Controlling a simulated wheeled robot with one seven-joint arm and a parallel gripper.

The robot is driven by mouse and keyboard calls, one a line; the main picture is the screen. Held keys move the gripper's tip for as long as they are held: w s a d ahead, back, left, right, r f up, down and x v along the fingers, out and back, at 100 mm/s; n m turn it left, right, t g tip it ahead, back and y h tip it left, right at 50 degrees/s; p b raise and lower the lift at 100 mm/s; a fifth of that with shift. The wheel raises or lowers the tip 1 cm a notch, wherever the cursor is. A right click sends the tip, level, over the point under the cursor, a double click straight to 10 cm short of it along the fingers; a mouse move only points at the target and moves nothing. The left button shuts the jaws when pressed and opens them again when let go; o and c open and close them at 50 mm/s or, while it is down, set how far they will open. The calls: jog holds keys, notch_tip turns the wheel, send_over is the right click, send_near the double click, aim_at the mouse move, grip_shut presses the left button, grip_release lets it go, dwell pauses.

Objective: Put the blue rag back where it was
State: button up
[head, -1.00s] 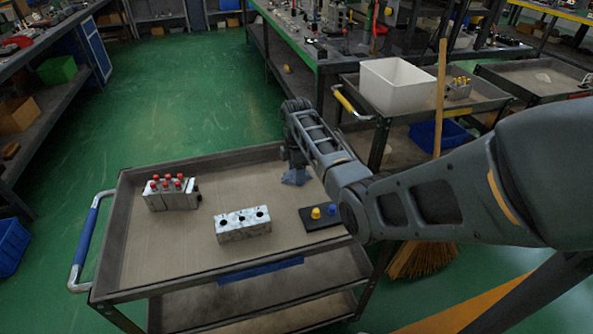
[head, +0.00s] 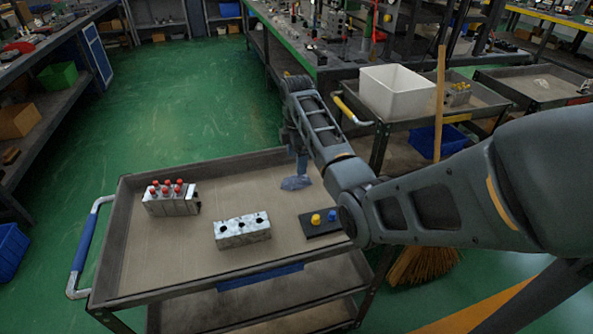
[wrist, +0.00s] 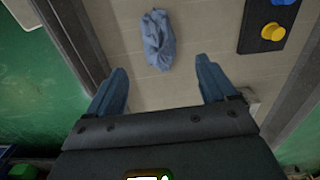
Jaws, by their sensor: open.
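The blue rag (head: 296,183) lies crumpled on the cart's top tray (head: 190,240), near its back right corner. It also shows in the wrist view (wrist: 158,40), ahead of the fingertips and between their lines. My gripper (wrist: 160,82) is open and empty, with bare tray between its fingers. In the head view my gripper (head: 300,165) is above and just behind the rag, apart from it.
A valve block with red caps (head: 171,197) stands left on the tray, and a block with open holes (head: 242,230) at the front middle. A dark plate (head: 322,224) with a yellow and a blue knob lies right. A white bin (head: 398,90) stands on another cart.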

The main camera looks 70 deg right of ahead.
jog(key=shift+r, duration=2.2)
jog(key=shift+s, duration=0.1)
